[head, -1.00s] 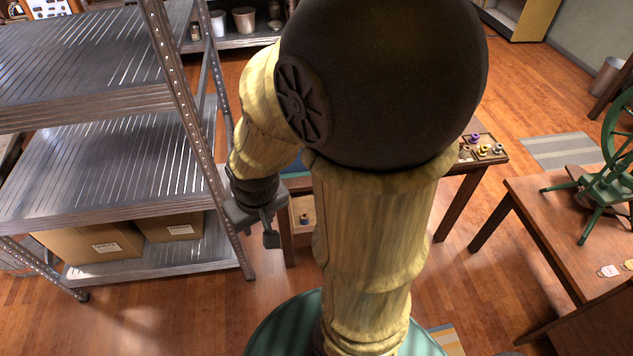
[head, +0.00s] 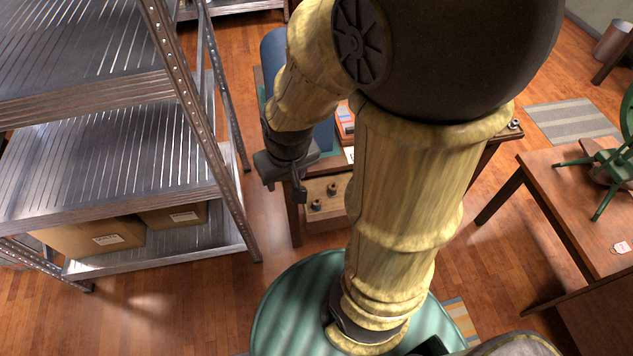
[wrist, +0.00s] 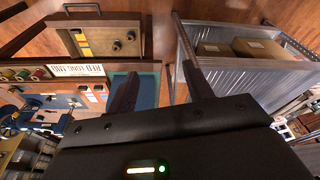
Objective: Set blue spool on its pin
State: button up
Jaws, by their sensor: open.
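An open wooden drawer (head: 326,218) shows beside my arm in the head view, with two small dark spools in it. The nearer spool (head: 316,205) looks bluish, but its colour is hard to tell. The drawer also shows in the wrist view (wrist: 93,46), upper left, with the two spools near its right side. My gripper (head: 284,187) is open, with nothing seen between its fingers, and hangs left of the drawer. In the wrist view its fingers (wrist: 160,88) are spread apart. I cannot make out a pin for the blue spool.
A metal shelf (head: 110,150) with cardboard boxes stands close on the left. The workbench carries a blue-green mat (wrist: 140,88) and a row of coloured spools (wrist: 20,75). A table (head: 575,190) with a green wheel stands on the right. Bare floor lies in front of the shelf.

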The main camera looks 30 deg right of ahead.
jog(key=w+d+f+m+g+b, duration=0.1)
jog(key=w+d+f+m+b, duration=0.1)
jog(key=w+d+f+m, duration=0.3)
jog(key=w+d+f+m+b, duration=0.1)
jog(key=w+f+m, duration=0.2)
jog(key=f, duration=0.4)
jog(key=m+g+b, duration=0.2)
jog(key=m+b, duration=0.1)
jog(key=m, duration=0.5)
send_over(317, 200)
notch_tip(317, 200, down, 17)
jog(key=shift+s+a+r, duration=0.2)
jog(key=shift+s+a, duration=0.05)
jog(key=shift+s, duration=0.05)
jog(key=shift+f+b, duration=0.1)
jog(key=shift+b, duration=0.25)
jog(key=shift+f+b, duration=3.6)
jog(key=shift+f, duration=1.3)
jog(key=c, duration=0.6)
jog(key=shift+c, duration=0.2)
